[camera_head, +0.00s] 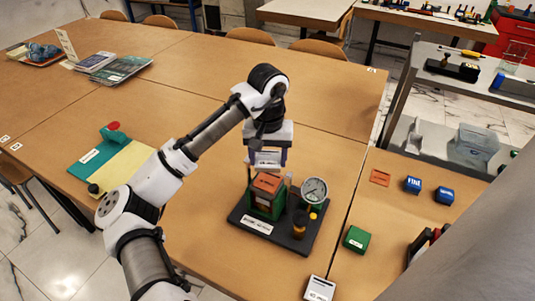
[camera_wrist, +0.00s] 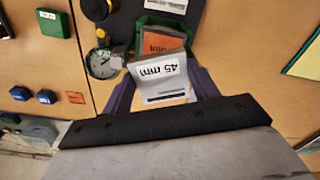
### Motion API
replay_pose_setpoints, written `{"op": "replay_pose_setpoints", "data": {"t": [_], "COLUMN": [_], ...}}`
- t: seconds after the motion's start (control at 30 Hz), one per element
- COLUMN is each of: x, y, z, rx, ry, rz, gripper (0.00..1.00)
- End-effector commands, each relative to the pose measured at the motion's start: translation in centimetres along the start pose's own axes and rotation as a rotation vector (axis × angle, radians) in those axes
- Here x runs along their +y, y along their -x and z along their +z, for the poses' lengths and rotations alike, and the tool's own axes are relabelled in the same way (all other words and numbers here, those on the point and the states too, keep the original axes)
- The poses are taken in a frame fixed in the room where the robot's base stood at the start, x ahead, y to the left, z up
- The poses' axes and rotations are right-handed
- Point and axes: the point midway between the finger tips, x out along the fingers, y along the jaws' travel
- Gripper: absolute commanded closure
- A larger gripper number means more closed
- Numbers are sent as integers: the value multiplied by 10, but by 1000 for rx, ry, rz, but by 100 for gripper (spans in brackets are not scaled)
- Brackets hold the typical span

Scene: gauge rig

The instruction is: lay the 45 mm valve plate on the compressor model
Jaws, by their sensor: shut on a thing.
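In the head view the plate (camera_head: 267,159) is held by my gripper (camera_head: 267,163) above the compressor model. The compressor model has a green body (camera_head: 263,207) with an orange top (camera_head: 268,183), on a black base (camera_head: 260,236) with a round dial gauge (camera_head: 314,190). In the wrist view the plate hides part of the green body (camera_wrist: 146,21) and orange top (camera_wrist: 160,42). The plate appears apart from the top, but the gap is hard to judge.
On the right table are an orange plate (camera_head: 380,177), two blue blocks (camera_head: 413,185) (camera_head: 445,196) and a green block (camera_head: 357,239). A white labelled card (camera_head: 319,289) is at the front. A green and yellow mat (camera_head: 122,171) lies left, behind my arm.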

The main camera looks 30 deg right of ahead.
Motion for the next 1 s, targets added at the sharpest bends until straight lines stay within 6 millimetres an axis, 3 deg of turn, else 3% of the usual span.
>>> {"op": "replay_pose_setpoints", "data": {"t": [0.5, 1.0], "x": [-1, 0], "y": [-56, -60], "z": [0, 0], "rx": [0, 0], "ry": [1, 0], "rz": [-1, 0], "gripper": [67, 67]}}
